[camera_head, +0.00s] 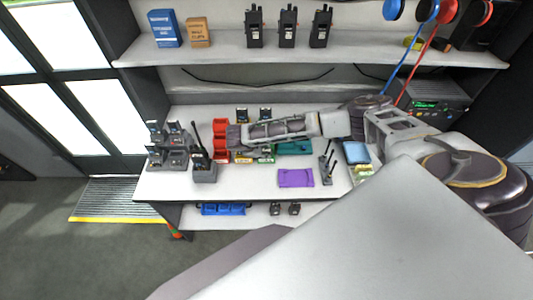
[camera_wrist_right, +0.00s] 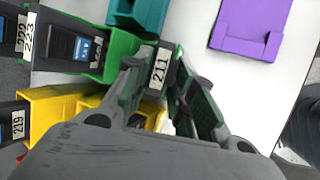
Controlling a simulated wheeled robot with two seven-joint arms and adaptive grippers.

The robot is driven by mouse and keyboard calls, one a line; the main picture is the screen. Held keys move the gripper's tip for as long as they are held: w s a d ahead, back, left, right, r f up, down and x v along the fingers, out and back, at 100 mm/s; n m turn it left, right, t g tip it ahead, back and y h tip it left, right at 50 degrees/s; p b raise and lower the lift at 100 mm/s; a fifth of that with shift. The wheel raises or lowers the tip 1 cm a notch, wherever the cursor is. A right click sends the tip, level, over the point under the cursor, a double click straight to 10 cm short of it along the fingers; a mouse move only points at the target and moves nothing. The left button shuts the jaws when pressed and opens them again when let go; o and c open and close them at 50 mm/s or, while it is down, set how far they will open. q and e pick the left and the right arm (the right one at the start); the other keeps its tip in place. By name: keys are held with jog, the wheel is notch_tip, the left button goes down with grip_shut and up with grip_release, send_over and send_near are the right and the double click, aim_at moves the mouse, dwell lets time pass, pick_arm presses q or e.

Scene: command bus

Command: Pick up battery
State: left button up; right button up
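My right gripper (camera_head: 238,138) reaches in from the right, over the coloured bins on the table. In the right wrist view its two fingers (camera_wrist_right: 160,80) stand apart, on either side of a dark battery end with a white label 211 (camera_wrist_right: 159,68), at the green bin's edge. I cannot tell whether they touch it. Another dark battery (camera_wrist_right: 85,48) with a blue label lies in the green bin (camera_wrist_right: 122,45). Labels 222 and 223 show at the left edge, and label 219 beside the yellow bin (camera_wrist_right: 50,103). My left gripper is not in view.
A purple tray (camera_head: 295,178) and a teal bin (camera_head: 297,147) lie to the right of the gripper. Red bins (camera_head: 221,127), a radio in a charger (camera_head: 203,165) and a charger rack (camera_head: 168,150) stand left. Radios (camera_head: 287,28) and boxes stand on the shelf above.

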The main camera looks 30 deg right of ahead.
grip_shut()
jog(key=shift+r, duration=0.1)
jog(key=shift+r+b, duration=0.75)
jog(key=shift+r, duration=4.2)
